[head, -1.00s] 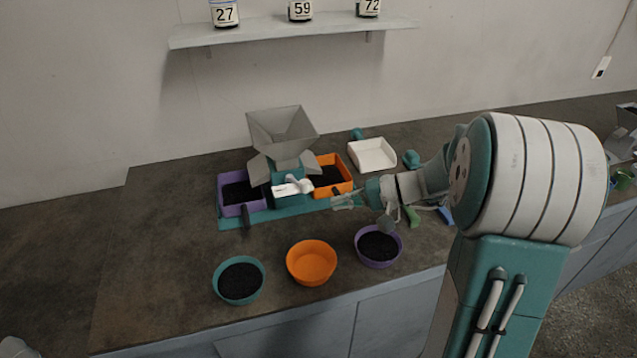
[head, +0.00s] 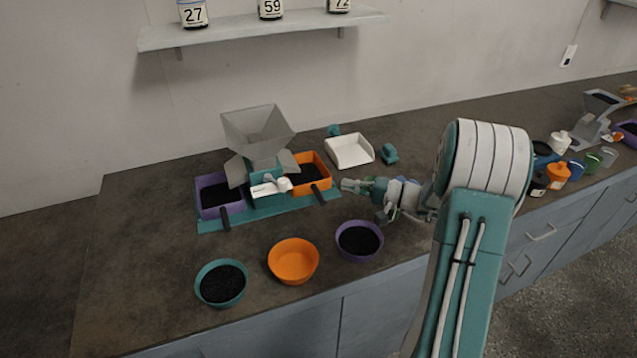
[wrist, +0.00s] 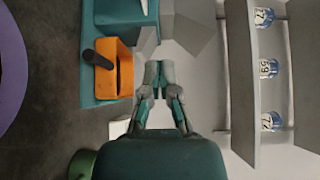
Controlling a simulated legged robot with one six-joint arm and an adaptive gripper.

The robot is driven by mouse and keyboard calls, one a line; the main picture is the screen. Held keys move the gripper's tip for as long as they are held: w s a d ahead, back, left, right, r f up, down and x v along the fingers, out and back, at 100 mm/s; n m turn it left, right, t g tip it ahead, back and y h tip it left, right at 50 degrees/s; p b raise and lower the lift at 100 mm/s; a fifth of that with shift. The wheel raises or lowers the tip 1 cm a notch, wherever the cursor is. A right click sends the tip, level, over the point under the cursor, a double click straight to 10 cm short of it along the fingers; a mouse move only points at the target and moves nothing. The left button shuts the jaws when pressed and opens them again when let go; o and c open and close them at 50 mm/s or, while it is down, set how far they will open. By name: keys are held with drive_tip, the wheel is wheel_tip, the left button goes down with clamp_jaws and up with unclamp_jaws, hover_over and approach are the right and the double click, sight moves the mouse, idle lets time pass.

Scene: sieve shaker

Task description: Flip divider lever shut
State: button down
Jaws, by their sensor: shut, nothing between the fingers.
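The divider has a grey hopper (head: 257,128) above a teal body. A white lever (head: 270,188) lies across the front of that body, roughly level. A purple bin (head: 211,211) with dark grains stands on the left of the teal base (head: 270,210). An orange bin (head: 325,166) with dark grains stands on the right. My gripper (head: 345,185) is shut and empty, right of the orange bin and apart from the lever. In the wrist view its fingertips (wrist: 158,65) meet beside the orange bin (wrist: 125,72). A small white part, perhaps the lever (wrist: 145,7), shows at the top edge.
Teal (head: 221,304), orange (head: 293,272) and purple (head: 359,255) bowls stand in front of the divider. A white tray (head: 349,151) and a teal object (head: 389,154) lie behind my gripper. Black handles (head: 225,217) project before the bins. A shelf (head: 240,32) hangs above.

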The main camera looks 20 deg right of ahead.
drive_tip(key=s+a+x, duration=0.1)
drive_tip(key=s+x, duration=0.1)
drive_tip(key=x, duration=1)
drive_tip(key=shift+a, duration=0.45)
drive_tip(key=shift+s+d+f, duration=0.1)
drive_tip(key=shift+d, duration=0.05)
